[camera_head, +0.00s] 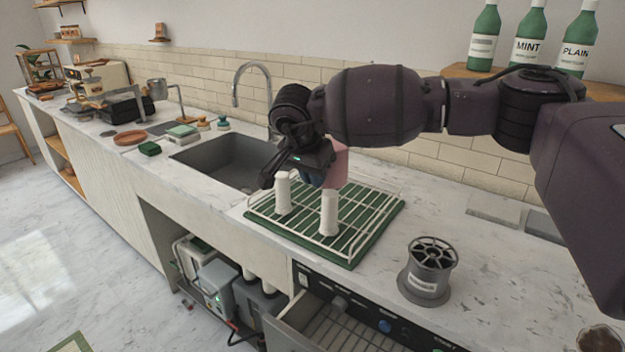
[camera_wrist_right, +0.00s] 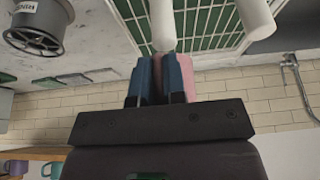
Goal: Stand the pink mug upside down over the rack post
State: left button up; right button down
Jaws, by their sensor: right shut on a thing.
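In the right wrist view, the pink mug (camera_wrist_right: 190,75) shows beside and between the blue fingers of the right gripper (camera_wrist_right: 160,80). I cannot tell which way its mouth faces. The white wire rack (camera_head: 345,255) carries two upright white posts, a left post (camera_head: 283,196) and a right post (camera_head: 329,212). My left gripper is out of view.
The rack sits on a green mat (camera_head: 395,215). A sink (camera_head: 225,158) with a tall faucet (camera_head: 236,90) lies to the left. A grey spool-like holder (camera_head: 430,272) stands at the right. An open drawer (camera_head: 340,335) juts out below the counter. Bottles stand on a shelf above.

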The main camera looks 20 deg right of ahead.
jog(key=shift+w, duration=0.25)
jog(key=shift+d, duration=0.1)
jog(key=shift+f+b, duration=0.8)
jog(key=shift+f, duration=0.7)
notch_tip(320, 180, down, 8)
jog(key=b, duration=0.2)
jog(key=shift+f, duration=0.2)
jog(key=c, duration=1.1)
grip_release()
